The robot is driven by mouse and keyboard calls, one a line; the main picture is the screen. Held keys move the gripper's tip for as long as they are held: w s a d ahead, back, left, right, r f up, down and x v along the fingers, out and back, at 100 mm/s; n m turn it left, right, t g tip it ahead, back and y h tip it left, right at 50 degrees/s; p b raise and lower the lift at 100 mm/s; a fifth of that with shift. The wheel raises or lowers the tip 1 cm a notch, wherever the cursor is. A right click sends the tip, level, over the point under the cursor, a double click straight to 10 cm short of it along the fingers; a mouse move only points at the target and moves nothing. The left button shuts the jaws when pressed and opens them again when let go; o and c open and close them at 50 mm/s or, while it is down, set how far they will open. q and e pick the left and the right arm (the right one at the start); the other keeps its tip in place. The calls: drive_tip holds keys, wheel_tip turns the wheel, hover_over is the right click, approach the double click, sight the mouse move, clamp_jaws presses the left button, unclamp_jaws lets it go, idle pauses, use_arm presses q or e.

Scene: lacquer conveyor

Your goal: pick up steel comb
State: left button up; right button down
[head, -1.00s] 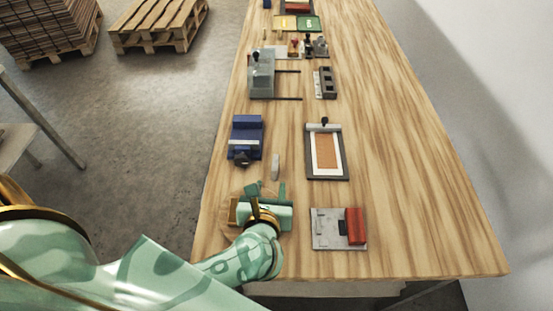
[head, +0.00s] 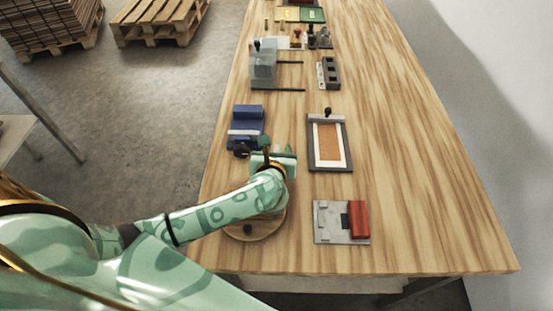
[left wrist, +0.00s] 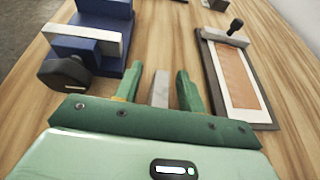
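A small light grey metal piece, which looks like the steel comb (left wrist: 160,88), lies on the wooden table in the left wrist view. My left gripper (left wrist: 158,84) is open, with one green finger on each side of the piece and a gap showing on both sides. I cannot tell how high the fingertips are above the table. My right gripper is not in view.
A blue vise-like block with a dark knob (left wrist: 90,45) stands close on the left. A framed panel with a brown centre (head: 328,143) lies to the right. A grey plate with a red block (head: 341,222) and a round wooden board (head: 255,229) are nearer. The table's right side is clear.

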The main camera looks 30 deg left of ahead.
use_arm(q)
clamp_jaws()
drive_tip(key=shift+r, duration=0.1)
